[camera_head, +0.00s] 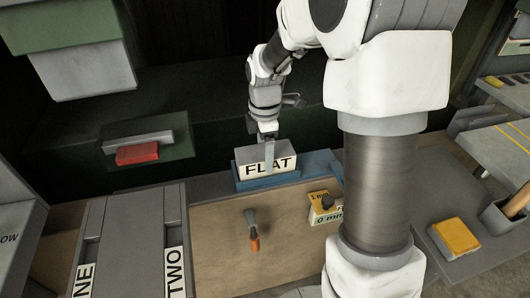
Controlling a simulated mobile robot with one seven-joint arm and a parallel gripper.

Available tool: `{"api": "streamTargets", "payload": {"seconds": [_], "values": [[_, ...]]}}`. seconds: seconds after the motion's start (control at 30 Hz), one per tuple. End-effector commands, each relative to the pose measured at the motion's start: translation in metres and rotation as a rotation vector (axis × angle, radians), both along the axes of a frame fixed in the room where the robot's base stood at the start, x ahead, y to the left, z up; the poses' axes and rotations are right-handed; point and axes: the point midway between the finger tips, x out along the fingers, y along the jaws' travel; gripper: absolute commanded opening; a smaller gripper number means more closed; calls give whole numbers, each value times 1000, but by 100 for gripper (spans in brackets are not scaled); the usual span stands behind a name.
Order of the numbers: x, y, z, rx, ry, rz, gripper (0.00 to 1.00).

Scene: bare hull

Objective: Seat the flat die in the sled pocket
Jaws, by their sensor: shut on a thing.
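The flat die (251,158) is a grey block with a white front label reading FLAT. It sits upright at the back edge of the brown bench top, at or in the blue sled (315,165). The sled's blue rim shows below and to the right of the die; whether the die is fully down in the pocket cannot be told. My gripper (268,150) comes down from above and is shut on the die, one finger showing across its front. The other finger is hidden.
A screwdriver-like tool with an orange end (254,243) lies on the brown bench top (215,235). Grey rails labelled ONE and TWO (158,235) are at left. A red block (137,154) lies further back.

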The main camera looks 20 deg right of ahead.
Motion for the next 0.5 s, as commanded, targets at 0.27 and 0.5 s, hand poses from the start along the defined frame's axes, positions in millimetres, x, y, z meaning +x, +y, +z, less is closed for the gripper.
{"api": "streamTargets", "payload": {"seconds": [0.27, 0.5], "values": [[0, 0, -3, 0, 0, 0, 90], [0, 0, -2, 0, 0, 0, 100]]}}
